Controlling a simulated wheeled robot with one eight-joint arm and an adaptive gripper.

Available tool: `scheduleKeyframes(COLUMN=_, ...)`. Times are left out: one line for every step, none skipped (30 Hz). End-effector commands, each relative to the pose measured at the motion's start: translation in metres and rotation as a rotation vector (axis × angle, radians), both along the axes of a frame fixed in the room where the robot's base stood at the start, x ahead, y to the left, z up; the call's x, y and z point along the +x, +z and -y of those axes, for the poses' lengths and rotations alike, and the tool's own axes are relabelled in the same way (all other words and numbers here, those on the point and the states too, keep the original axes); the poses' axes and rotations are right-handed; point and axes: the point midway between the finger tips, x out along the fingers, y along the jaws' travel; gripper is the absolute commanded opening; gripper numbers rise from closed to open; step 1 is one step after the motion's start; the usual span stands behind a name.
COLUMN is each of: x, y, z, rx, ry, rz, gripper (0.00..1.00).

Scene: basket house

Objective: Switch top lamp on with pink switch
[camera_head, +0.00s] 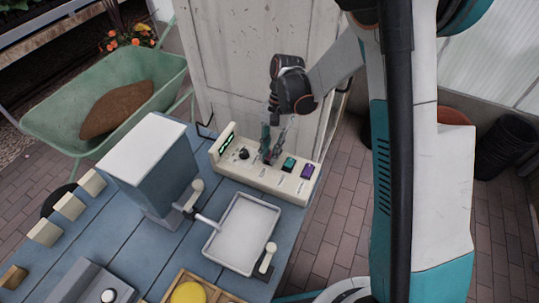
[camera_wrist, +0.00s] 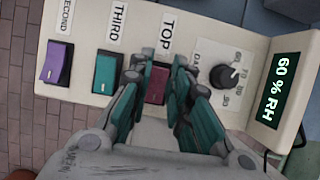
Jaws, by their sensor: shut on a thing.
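The pink switch (camera_wrist: 157,86) sits on a cream control panel (camera_wrist: 205,28), below the label TOP. My gripper (camera_wrist: 158,66) is over the panel with its two teal fingers on either side of this switch, shut on it. The fingers hide the switch's sides. In the head view my gripper (camera_head: 267,153) points down at the panel (camera_head: 232,171), which stands at the table's back right edge. No lamp can be made out in either view.
Beside the pink switch are a teal switch (camera_wrist: 107,72) labelled THIRD and a purple switch (camera_wrist: 57,63) labelled SECOND. A black knob (camera_wrist: 224,76) and a green display (camera_wrist: 283,87) reading 60 % RH are on the other side. A white tray (camera_head: 240,232) lies in front.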

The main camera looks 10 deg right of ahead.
Motion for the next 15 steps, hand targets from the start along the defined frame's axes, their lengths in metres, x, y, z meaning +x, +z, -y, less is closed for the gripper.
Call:
scheduleKeyframes(x=0.0006, y=-0.0010, z=0.0007, rx=0.004, ry=0.000, rz=-0.006, gripper=0.00)
scheduleKeyframes(x=0.0007, y=-0.0007, z=0.0006, rx=0.005, ry=0.000, rz=-0.007, gripper=0.00)
scheduleKeyframes(x=0.0005, y=-0.0004, z=0.0005, rx=0.006, ry=0.001, rz=-0.008, gripper=0.00)
scheduleKeyframes(x=0.0005, y=-0.0003, z=0.0004, rx=0.006, ry=0.001, rz=-0.008, gripper=0.00)
scheduleKeyframes(x=0.0004, y=-0.0002, z=0.0004, rx=0.006, ry=0.001, rz=-0.008, gripper=0.00)
scheduleKeyframes(x=0.0003, y=-0.0002, z=0.0003, rx=0.005, ry=0.001, rz=-0.007, gripper=0.00)
scheduleKeyframes(x=0.0003, y=-0.0002, z=0.0003, rx=0.005, ry=0.001, rz=-0.007, gripper=0.00)
scheduleKeyframes(x=0.0003, y=-0.0002, z=0.0003, rx=0.005, ry=0.001, rz=-0.007, gripper=0.00)
scheduleKeyframes(x=0.0003, y=-0.0002, z=0.0003, rx=0.005, ry=0.001, rz=-0.007, gripper=0.00)
scheduleKeyframes(x=0.0002, y=-0.0002, z=0.0003, rx=0.005, ry=0.001, rz=-0.007, gripper=0.25)
scheduleKeyframes(x=0.0002, y=-0.0002, z=0.0003, rx=0.005, ry=0.001, rz=-0.007, gripper=0.32)
scheduleKeyframes(x=0.0002, y=-0.0002, z=0.0003, rx=0.005, ry=0.001, rz=-0.006, gripper=0.38)
scheduleKeyframes(x=0.0003, y=-0.0002, z=0.0002, rx=0.004, ry=0.001, rz=-0.007, gripper=0.38)
scheduleKeyframes(x=0.0003, y=-0.0002, z=0.0002, rx=0.004, ry=0.001, rz=-0.007, gripper=0.38)
scheduleKeyframes(x=0.0003, y=-0.0002, z=0.0002, rx=0.004, ry=0.001, rz=-0.007, gripper=0.38)
